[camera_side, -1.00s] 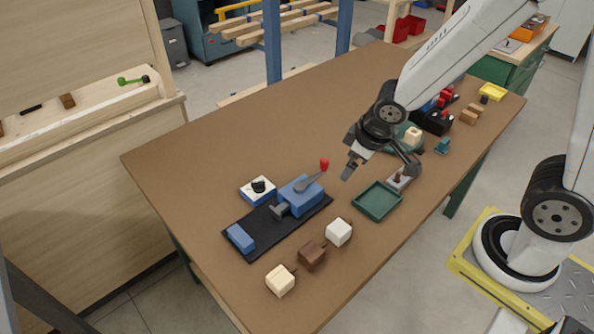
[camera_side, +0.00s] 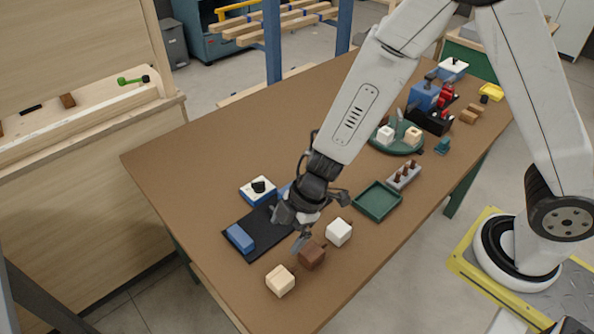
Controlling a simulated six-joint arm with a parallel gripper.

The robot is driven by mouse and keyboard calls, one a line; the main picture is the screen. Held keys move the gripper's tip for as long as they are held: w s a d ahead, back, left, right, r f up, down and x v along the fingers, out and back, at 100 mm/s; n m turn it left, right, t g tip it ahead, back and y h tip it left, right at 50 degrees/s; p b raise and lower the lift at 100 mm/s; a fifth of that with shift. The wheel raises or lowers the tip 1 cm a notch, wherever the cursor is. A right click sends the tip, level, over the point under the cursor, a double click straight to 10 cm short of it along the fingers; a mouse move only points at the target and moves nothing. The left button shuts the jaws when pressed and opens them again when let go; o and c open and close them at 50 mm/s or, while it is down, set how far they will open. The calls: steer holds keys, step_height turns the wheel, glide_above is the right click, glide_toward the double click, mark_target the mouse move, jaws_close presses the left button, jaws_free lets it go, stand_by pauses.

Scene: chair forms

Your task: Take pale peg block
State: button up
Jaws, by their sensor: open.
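The pale peg block (camera_side: 280,281) is a cream cube with a small dark peg on its right side, on the table near the front edge. A brown block (camera_side: 312,255) and a white block (camera_side: 339,232) sit in a row up and to its right. My gripper (camera_side: 310,226) is open and empty, pointing down above the row. In the picture it lies up and to the right of the pale block, apart from it. One finger shows just left of the brown block.
A black mat (camera_side: 263,223) with a blue block (camera_side: 240,238) lies left of my gripper, which hides most of the blue clamp there. A white-topped switch box (camera_side: 258,191) is behind. A green tray (camera_side: 377,201) lies to the right. The table's left side is clear.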

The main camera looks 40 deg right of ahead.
mark_target(281, 276)
steer(key=shift+s+a+f+n+g, duration=0.5)
steer(key=shift+s+a+f+n, duration=0.1)
steer(key=shift+s, duration=0.15)
steer(key=shift+s+a+f+n+g, duration=0.5)
steer(key=shift+s+a+f, duration=0.1)
steer(key=shift+s, duration=0.15)
steer(key=shift+x, duration=1.25)
steer(key=shift+f, duration=0.15)
steer(key=shift+x, duration=2.45)
steer(key=shift+d, duration=0.1)
steer(key=c, duration=1.3)
steer(key=shift+o, duration=0.2)
